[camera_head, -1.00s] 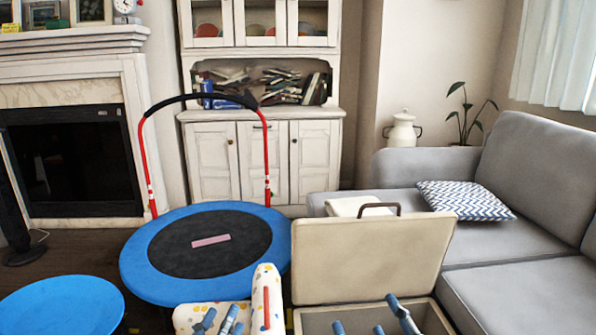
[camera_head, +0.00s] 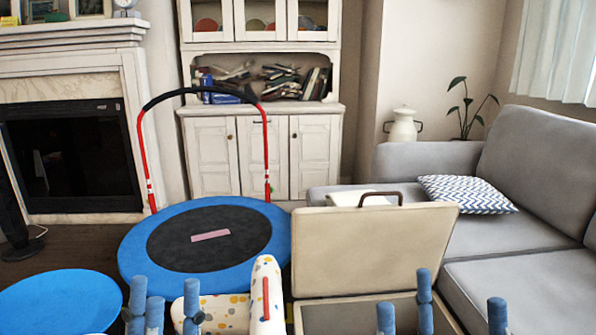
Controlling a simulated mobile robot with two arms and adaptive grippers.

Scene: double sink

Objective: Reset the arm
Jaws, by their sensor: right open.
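My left gripper (camera_head: 168,306) shows blue fingers at the bottom edge, in front of the white spotted piece. Its fingers point up and stand apart with nothing between them. My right gripper (camera_head: 456,312) shows blue fingers at the bottom right, in front of the open beige box (camera_head: 375,245). Its fingers are spread wide and empty. The palms and arms of both are below the picture edge.
A blue trampoline (camera_head: 270,250) with a red and black handle stands at the centre left. A blue round top (camera_head: 60,298) is at the lower left. A white spotted piece (camera_head: 267,285) stands beside the box. A grey sofa (camera_head: 525,175) fills the right.

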